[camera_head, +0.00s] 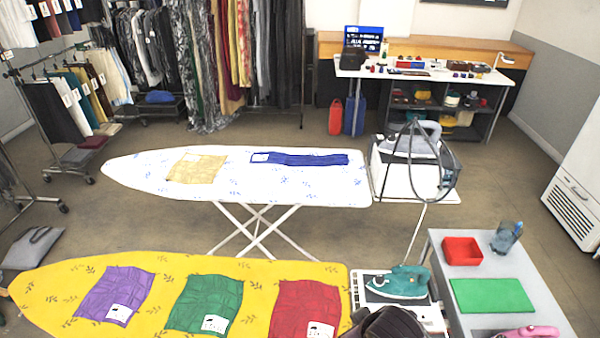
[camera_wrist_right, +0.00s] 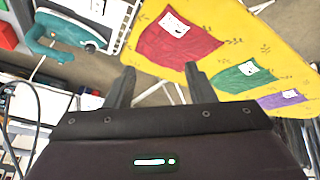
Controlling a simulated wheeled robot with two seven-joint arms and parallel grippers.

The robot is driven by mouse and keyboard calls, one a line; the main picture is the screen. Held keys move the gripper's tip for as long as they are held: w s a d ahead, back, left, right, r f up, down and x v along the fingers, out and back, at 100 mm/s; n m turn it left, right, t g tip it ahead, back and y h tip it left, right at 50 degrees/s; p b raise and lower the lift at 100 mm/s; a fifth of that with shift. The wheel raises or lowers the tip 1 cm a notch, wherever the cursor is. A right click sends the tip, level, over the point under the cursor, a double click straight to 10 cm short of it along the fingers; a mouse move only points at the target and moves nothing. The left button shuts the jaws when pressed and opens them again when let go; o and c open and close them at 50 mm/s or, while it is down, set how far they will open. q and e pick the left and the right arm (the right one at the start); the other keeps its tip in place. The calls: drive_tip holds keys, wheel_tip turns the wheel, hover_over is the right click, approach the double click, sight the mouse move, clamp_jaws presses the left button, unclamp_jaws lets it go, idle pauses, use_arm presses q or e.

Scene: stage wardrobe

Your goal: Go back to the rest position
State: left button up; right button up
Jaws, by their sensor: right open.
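My right gripper shows in the right wrist view (camera_wrist_right: 160,88) with its two dark fingers apart and nothing between them. In the head view only a dark part of my right arm shows at the bottom edge, near the yellow ironing board's right end. The yellow ironing board (camera_head: 250,268) bears a purple cloth (camera_head: 112,293), a green cloth (camera_head: 205,302) and a red cloth (camera_head: 302,308), each with a white label. The red cloth also shows in the right wrist view (camera_wrist_right: 165,45). My left gripper is in neither view.
A teal iron (camera_head: 400,283) stands at the yellow board's right end. A grey table (camera_head: 480,285) at right holds a red tray (camera_head: 462,251), a green mat (camera_head: 492,295) and a pink iron (camera_head: 528,332). A white ironing board (camera_head: 240,185) stands behind, with floor between.

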drive_tip(key=s+d+r+m+g+h, duration=0.15)
drive_tip(key=s+d+r+m, duration=0.25)
drive_tip(key=s+d, duration=0.4)
wheel_tip(320, 180, down, 36)
drive_tip(key=s+g+b, duration=0.2)
drive_tip(key=b, duration=0.5)
drive_tip(key=s+d+f+b, duration=0.1)
drive_tip(key=s+f+b, duration=0.2)
drive_tip(key=s+f, duration=0.7)
drive_tip(key=s+d+f+b, duration=0.2)
drive_tip(key=s+f, duration=0.8)
drive_tip(key=f, duration=0.6)
drive_tip(key=shift+g+b, duration=0.35)
drive_tip(key=shift+b, duration=0.45)
